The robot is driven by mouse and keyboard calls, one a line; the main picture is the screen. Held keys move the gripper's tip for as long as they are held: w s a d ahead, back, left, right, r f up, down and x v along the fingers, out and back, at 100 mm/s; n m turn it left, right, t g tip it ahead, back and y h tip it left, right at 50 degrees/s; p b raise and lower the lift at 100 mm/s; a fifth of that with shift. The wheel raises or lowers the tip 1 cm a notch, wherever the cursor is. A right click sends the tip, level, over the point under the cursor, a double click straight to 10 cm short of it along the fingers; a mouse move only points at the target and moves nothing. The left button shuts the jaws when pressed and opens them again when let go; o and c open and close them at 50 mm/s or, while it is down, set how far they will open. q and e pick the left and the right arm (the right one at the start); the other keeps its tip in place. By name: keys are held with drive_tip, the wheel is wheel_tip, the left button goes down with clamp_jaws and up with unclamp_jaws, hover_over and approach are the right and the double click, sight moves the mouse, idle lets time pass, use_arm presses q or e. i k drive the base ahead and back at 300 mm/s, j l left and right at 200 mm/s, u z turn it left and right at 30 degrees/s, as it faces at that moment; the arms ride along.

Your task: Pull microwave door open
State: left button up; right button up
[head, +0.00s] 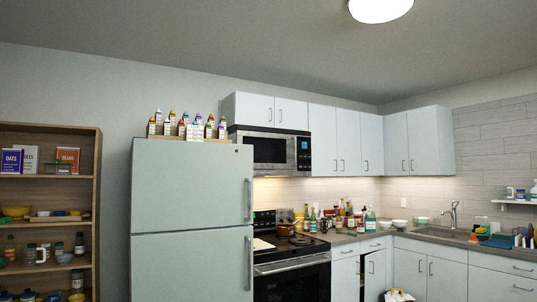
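The microwave (270,151) is mounted under white upper cabinets, above the stove, in the middle of the head view. Its door has a dark window and a silver frame, and it appears closed. A dark control panel (304,153) is at its right end. The fridge hides part of the area to the left of the microwave. Neither of my grippers shows in the head view.
A pale fridge (190,206) stands left of the stove (291,262), with several cartons (184,126) on top. A copper pan (286,228) sits on the stove. Bottles (345,217) crowd the counter. A wooden shelf (98,215) is at far left. One lower cabinet door (375,275) looks ajar.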

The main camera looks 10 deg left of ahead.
sight(275, 151)
drive_tip(key=i+l, duration=0.15)
drive_tip(key=i, duration=1.8)
drive_tip(key=i+l, duration=0.1)
drive_tip(key=i, duration=1.85)
drive_tip(key=l+z, duration=0.05)
drive_tip(key=l, duration=0.05)
